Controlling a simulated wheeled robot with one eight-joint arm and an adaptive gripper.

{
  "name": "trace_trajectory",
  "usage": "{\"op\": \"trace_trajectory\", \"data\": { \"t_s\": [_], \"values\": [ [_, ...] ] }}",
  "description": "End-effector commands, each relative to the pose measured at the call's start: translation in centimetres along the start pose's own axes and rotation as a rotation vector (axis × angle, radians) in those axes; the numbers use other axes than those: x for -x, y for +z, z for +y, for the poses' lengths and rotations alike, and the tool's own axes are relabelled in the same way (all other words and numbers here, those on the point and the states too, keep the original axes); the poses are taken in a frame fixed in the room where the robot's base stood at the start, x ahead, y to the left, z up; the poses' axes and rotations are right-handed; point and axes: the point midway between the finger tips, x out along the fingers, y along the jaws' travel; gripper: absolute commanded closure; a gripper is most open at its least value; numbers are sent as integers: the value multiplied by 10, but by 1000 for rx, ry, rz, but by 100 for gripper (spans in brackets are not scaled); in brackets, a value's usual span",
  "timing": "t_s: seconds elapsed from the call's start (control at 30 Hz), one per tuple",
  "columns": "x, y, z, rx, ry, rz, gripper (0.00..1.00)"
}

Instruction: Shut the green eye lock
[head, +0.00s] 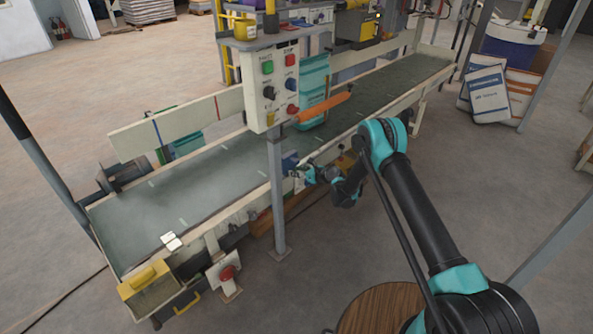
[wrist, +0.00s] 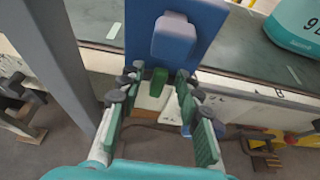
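The green part that I take for the eye lock (wrist: 157,81) is a small dark green piece at the lower edge of a blue plate (wrist: 205,18) with a raised blue block (wrist: 173,38), in the wrist view. My gripper (wrist: 160,88) is open, its green-padded fingers on either side of the green piece with gaps showing. I cannot tell how the lock is set. In the head view my gripper (head: 305,174) is at the conveyor's near side, just beside the blue plate (head: 290,163). The green piece cannot be made out there.
A grey post (head: 277,195) carries the button panel (head: 271,88) and stands left of my gripper. The long conveyor (head: 215,172) runs behind, with a teal sack (head: 314,82) on it. A red mushroom button (head: 227,272) stands front left. The floor on the right is partly free.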

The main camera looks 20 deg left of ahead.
Motion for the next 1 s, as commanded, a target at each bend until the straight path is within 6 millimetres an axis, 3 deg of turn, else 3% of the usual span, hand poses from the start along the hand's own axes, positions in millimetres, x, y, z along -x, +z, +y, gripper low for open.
{"op": "trace_trajectory", "data": {
  "t_s": [0.2,0.47,1.0],
  "values": [
    [0,0,0,0,0,0,67],
    [0,0,0,0,0,0,99],
    [0,0,5,77,-30,0,100]
  ]
}}
